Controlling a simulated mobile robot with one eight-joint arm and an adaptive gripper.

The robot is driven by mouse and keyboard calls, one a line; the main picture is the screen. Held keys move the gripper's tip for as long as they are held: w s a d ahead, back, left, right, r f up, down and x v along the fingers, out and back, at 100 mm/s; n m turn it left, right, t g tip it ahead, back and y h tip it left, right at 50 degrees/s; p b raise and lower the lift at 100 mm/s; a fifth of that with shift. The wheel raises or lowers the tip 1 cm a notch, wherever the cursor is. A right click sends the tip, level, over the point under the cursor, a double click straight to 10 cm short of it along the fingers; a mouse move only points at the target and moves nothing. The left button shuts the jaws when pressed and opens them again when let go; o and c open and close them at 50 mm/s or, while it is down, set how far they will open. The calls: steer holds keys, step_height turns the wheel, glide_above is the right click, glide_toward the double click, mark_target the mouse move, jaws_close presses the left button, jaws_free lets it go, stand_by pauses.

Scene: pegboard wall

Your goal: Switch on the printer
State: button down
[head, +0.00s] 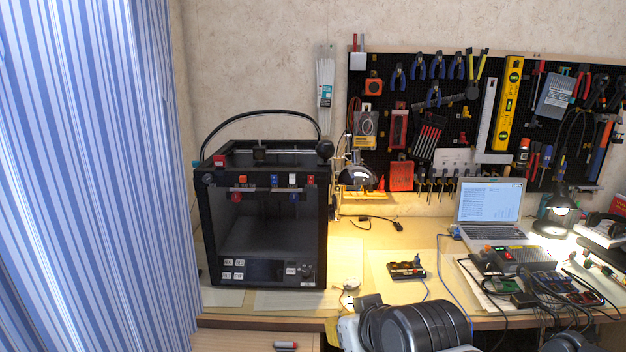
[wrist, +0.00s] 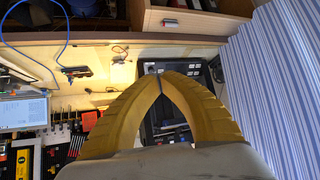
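The black 3D printer (head: 318,230) stands on the left of the workbench in the head view, open at the front. Its lower front panel (head: 262,272) carries white-labelled buttons on the left and a small labelled part and knob on the right. In the wrist view the printer (wrist: 152,48) appears behind and between my fingers, with labelled buttons (wrist: 194,68) just right of the tips. My gripper (wrist: 159,72) has yellow ribbed fingers with their tips together and nothing seen held. The gripper is out of the head view. I cannot tell the printer's power state.
A blue striped curtain (head: 90,170) hangs close to the printer's left. A desk lamp (head: 357,178) stands at its right. A pegboard (head: 460,120) of tools hangs behind.

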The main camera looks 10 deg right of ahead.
steer(key=w+a+r+n+t+y+p, duration=0.1)
steer(key=w+a+r+t, duration=0.3)
steer(key=w, duration=0.6)
steer(key=w+a+r+t+p, duration=0.1)
steer(key=w+r+t, duration=0.4)
steer(key=w, duration=0.4)
steer(key=w+d+m+t+h, duration=0.1)
steer(key=h, duration=0.1)
steer(key=w+d+m+t+h+p, duration=0.1)
steer(key=d+m+h, duration=0.1)
steer(key=h, duration=0.1)
steer(key=w+d+m+t+h, duration=0.1)
steer(key=m+h, duration=0.1)
steer(key=h, duration=0.1)
steer(key=shift+d+f+t+p, duration=0.3)
steer(key=shift+d+p, duration=0.05)
steer(key=shift+d, duration=0.05)
glide_toward(314, 172)
steer(key=x, duration=0.6)
steer(key=shift+w+r, duration=0.15)
steer(key=shift+w, duration=0.15)
